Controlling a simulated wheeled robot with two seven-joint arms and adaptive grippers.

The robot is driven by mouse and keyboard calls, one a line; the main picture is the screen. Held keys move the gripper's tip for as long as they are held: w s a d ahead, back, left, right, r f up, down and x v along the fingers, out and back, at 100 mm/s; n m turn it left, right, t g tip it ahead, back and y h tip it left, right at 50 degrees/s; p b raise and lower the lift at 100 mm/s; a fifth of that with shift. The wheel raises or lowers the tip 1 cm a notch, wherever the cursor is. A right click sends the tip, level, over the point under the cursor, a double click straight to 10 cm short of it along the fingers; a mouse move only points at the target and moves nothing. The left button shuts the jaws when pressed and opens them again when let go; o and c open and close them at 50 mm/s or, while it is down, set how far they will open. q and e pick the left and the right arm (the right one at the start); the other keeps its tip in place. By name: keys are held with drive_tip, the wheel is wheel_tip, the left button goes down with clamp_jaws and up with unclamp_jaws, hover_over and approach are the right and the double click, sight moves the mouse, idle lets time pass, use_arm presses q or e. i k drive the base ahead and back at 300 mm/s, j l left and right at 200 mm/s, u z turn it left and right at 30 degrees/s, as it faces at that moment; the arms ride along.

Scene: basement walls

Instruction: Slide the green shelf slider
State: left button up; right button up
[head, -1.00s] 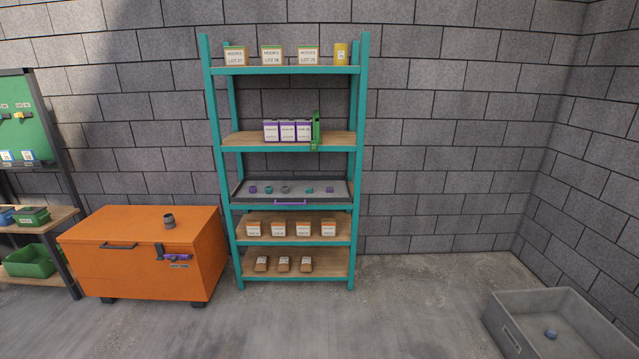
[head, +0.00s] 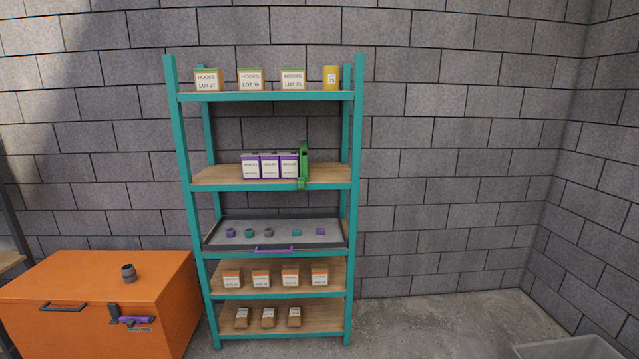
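The green shelf slider (head: 304,165) is an upright green piece on the second shelf from the top of the teal shelf unit (head: 183,215). Its lower end hangs over the shelf's front edge. It stands close against the right side of several white and purple boxes (head: 270,167); whether it touches them I cannot tell. To its right the wooden shelf (head: 325,175) is bare up to the right post. Neither of my grippers is in the head view.
An orange chest (head: 90,290) with a dark cup-like part (head: 128,273) on top stands left of the shelf unit. A grey bin (head: 568,347) is at the lower right. A tray (head: 325,238) with small parts is below the slider's shelf. Floor (head: 440,325) right of the unit is clear.

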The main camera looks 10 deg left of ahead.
sight(305, 166)
drive_tip(key=i+j+z, duration=0.35)
drive_tip(key=i, duration=0.2)
drive_tip(key=i+j+z, duration=0.35)
drive_tip(key=i+j, duration=0.05)
drive_tip(key=i, duration=0.15)
